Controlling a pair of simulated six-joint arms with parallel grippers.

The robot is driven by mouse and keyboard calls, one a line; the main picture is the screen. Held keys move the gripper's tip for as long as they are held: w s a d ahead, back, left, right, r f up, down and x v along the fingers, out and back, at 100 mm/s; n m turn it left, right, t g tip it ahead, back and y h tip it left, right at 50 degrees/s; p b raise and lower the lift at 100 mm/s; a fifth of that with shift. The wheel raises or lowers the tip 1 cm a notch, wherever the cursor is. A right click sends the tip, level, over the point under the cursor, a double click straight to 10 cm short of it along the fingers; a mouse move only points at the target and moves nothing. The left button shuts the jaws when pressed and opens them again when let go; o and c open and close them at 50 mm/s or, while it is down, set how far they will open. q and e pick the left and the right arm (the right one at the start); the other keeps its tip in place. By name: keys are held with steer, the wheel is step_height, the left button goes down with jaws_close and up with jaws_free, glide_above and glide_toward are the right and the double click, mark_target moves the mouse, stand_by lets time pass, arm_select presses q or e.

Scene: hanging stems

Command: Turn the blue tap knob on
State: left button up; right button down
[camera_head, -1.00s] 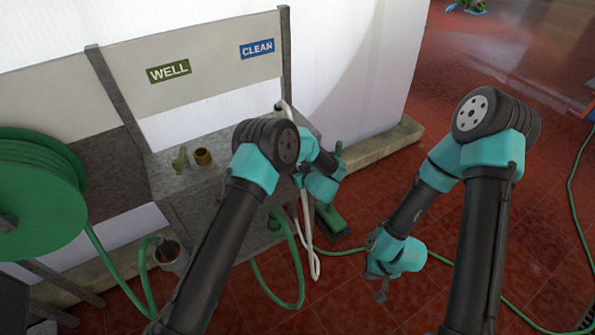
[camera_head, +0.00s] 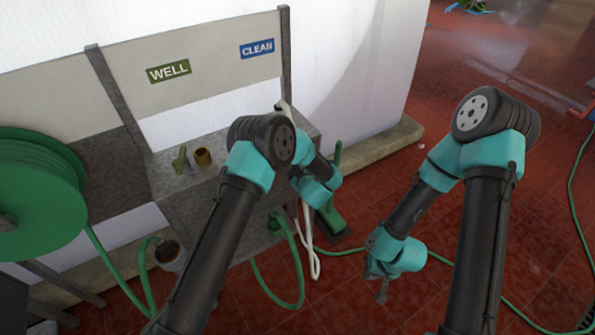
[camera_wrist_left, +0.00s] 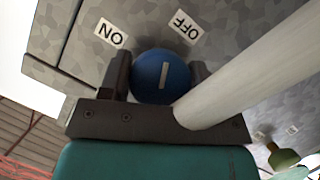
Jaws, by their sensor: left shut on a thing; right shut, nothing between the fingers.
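The blue tap knob (camera_wrist_left: 160,77) shows in the left wrist view on a grey speckled panel. Its white line points up between the ON label (camera_wrist_left: 110,33) and the OFF label (camera_wrist_left: 184,27), nearer to OFF. My left gripper (camera_wrist_left: 157,80) is shut on the knob, with one dark finger on each side of it. In the head view the knob and the left fingers are hidden behind my left arm. My right gripper (camera_head: 382,292) is shut and empty, low over the red floor, well away from the knob.
A thick white pipe (camera_wrist_left: 250,75) passes close beside the left gripper. A green hose reel (camera_head: 40,190) stands at the left, with green hoses (camera_head: 292,245) hanging near the stand. WELL (camera_head: 168,71) and CLEAN (camera_head: 257,48) signs are on the backboard.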

arm_select(q)
steer(key=n+t+h, duration=0.1)
steer(key=n, duration=0.1)
steer(key=n+t, duration=0.1)
steer(key=n, duration=0.1)
steer(key=shift+n+h, duration=0.3)
steer(key=shift+h, duration=0.1)
steer(key=n+t, duration=0.2)
steer(key=n, duration=0.2)
steer(key=shift+h, duration=0.3)
steer(key=o, duration=0.9)
steer(key=s+d, duration=0.2)
steer(key=s, duration=1.5)
steer(key=shift+d+r, duration=0.25)
